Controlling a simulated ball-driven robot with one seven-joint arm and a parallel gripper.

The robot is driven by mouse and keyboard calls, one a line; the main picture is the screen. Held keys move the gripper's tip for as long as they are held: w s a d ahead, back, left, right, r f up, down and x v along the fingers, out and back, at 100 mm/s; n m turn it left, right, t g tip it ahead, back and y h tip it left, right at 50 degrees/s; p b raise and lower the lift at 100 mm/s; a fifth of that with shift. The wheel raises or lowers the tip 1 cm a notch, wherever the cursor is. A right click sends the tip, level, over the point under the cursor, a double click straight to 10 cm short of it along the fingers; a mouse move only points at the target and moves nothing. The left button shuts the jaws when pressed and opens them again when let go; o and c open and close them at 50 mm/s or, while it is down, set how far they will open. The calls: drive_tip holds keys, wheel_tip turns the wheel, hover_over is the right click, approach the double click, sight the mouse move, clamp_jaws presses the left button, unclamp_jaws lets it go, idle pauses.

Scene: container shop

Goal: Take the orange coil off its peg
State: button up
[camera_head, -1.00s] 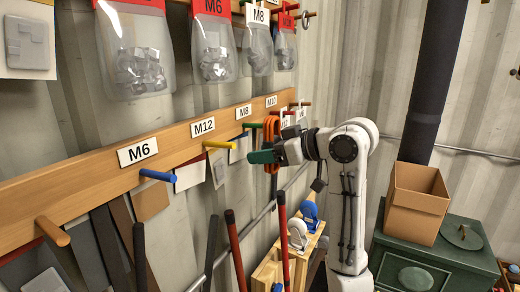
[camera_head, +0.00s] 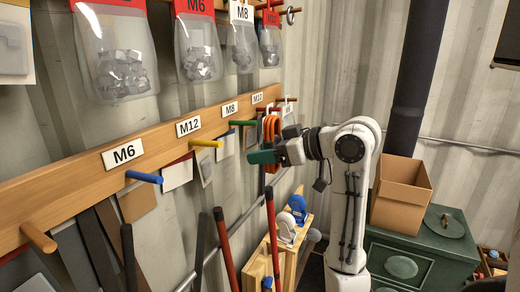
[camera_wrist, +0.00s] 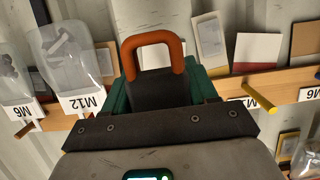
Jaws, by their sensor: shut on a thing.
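The orange coil (camera_head: 271,127) hangs at the far part of the wooden peg rail. In the wrist view it is a rounded orange loop (camera_wrist: 155,43), with its lower part hidden behind the dark gripper body. My gripper (camera_head: 262,157) has green fingers and is shut on the coil's lower part. No peg shows through the loop's opening in the wrist view. The head view does not clearly show whether the coil still surrounds a peg; a red peg (camera_head: 264,109) lies close behind it.
The rail (camera_head: 80,185) carries a green peg (camera_head: 242,123), a yellow peg (camera_head: 206,143) and a blue peg (camera_head: 144,177). Clear bags (camera_head: 112,60) hang above. Long red handles (camera_head: 226,252) stand below. A cardboard box (camera_head: 401,195) sits on a green chest (camera_head: 420,258) at right.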

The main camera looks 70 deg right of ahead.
drive_tip(key=shift+s+p, duration=0.4)
drive_tip(key=shift+s, duration=0.9)
